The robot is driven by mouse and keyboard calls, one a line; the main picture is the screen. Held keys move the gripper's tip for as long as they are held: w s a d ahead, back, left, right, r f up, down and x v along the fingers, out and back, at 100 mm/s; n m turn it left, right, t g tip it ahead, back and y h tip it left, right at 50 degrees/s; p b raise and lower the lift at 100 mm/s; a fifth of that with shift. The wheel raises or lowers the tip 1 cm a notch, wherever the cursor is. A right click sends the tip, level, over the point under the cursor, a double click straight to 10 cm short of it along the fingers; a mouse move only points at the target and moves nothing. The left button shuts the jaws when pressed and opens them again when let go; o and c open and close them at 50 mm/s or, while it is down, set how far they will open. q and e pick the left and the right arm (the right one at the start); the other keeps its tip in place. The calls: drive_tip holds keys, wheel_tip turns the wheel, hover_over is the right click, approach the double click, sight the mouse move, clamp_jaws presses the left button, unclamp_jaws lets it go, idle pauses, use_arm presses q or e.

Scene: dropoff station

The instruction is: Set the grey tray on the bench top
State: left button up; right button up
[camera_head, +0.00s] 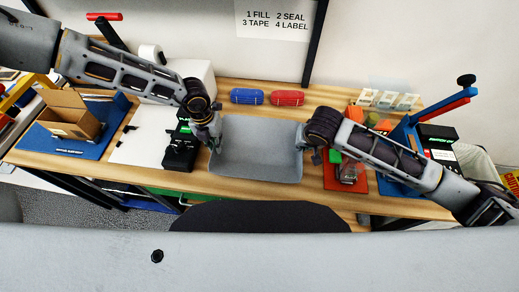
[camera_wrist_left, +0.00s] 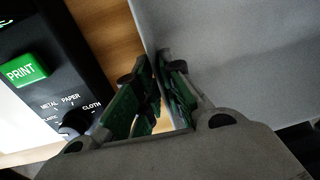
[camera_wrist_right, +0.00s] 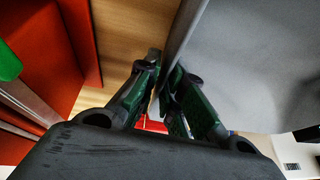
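The grey tray (camera_head: 258,150) is in the middle of the head view, over the wooden bench top (camera_head: 232,193), and looks roughly level. I cannot tell whether its underside touches the wood. My left gripper (camera_head: 214,143) is at the tray's left side; in the left wrist view its fingers (camera_wrist_left: 160,75) are closed about the tray wall (camera_wrist_left: 235,50). My right gripper (camera_head: 306,146) is at the right side; in the right wrist view its fingers (camera_wrist_right: 163,80) are closed about the opposite wall (camera_wrist_right: 240,50). The tray looks empty.
A black label device (camera_head: 180,155) stands close left of the tray. A red mat (camera_head: 358,185) with small items lies close right. A cardboard box (camera_head: 70,118) is far left.

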use_arm(q)
drive_tip(key=shift+o, duration=1.2)
use_arm(e)
drive_tip(key=shift+o, duration=1.2)
drive_tip(key=shift+a, duration=0.1)
use_arm(q)
drive_tip(key=shift+d+r, duration=0.1)
wheel_tip(320, 180, up, 12)
drive_tip(key=a, duration=0.1)
drive_tip(key=shift+w, duration=0.1)
use_arm(e)
drive_tip(key=shift+r, duration=0.15)
drive_tip(key=v, duration=1.2)
use_arm(q)
drive_tip(key=shift+d, duration=0.1)
